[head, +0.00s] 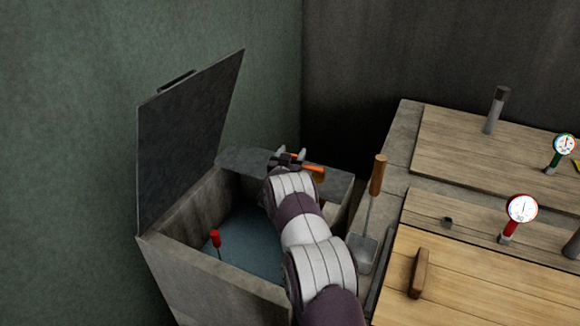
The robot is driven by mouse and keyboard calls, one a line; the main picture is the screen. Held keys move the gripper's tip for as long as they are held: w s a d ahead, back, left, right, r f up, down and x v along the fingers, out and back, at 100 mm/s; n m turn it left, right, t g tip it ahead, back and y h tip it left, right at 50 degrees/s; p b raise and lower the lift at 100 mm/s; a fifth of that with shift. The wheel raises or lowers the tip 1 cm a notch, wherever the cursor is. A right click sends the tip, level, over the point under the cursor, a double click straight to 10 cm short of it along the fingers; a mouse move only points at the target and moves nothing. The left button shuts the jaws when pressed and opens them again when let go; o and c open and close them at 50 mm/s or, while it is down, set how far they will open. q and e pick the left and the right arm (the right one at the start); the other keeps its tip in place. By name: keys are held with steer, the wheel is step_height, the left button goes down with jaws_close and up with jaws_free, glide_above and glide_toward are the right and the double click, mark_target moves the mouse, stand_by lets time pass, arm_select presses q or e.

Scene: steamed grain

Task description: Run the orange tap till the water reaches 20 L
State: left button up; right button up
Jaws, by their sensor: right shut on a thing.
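The orange tap (315,172) is on the grey ledge at the back right of an open stone tank. My right gripper (290,156) is at the tap, shut on it; my own wrist hides part of the contact. Blue-grey water (245,243) lies in the tank, its right part hidden by my right arm. A red-topped marker (215,239) stands in the water near the left wall. No litre scale is readable. My left gripper is not in view.
The tank's dark lid (188,140) stands open at the left. To the right, a scoop with a wooden handle (378,176) leans beside wooden covers (490,275). A red-stemmed dial (522,208) and a green-stemmed dial (565,145) stand there.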

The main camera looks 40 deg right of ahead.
steer(key=shift+w+d+f+m+g+h+b, duration=0.1)
steer(key=shift+w+d+m+g+h+b, duration=0.05)
steer(key=shift+d+m+g+h+b, duration=0.4)
steer(key=shift+w+d+m+g+h+b, duration=0.2)
steer(key=shift+m+g+b, duration=0.25)
steer(key=shift+g, duration=0.3)
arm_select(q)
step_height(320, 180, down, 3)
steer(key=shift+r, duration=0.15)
arm_select(e)
steer(key=shift+s, duration=0.1)
steer(key=o, duration=1.4)
arm_select(q)
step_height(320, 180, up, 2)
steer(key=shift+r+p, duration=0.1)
steer(key=shift+p, duration=1)
arm_select(e)
steer(key=v, duration=1.2)
steer(key=shift+a, duration=0.3)
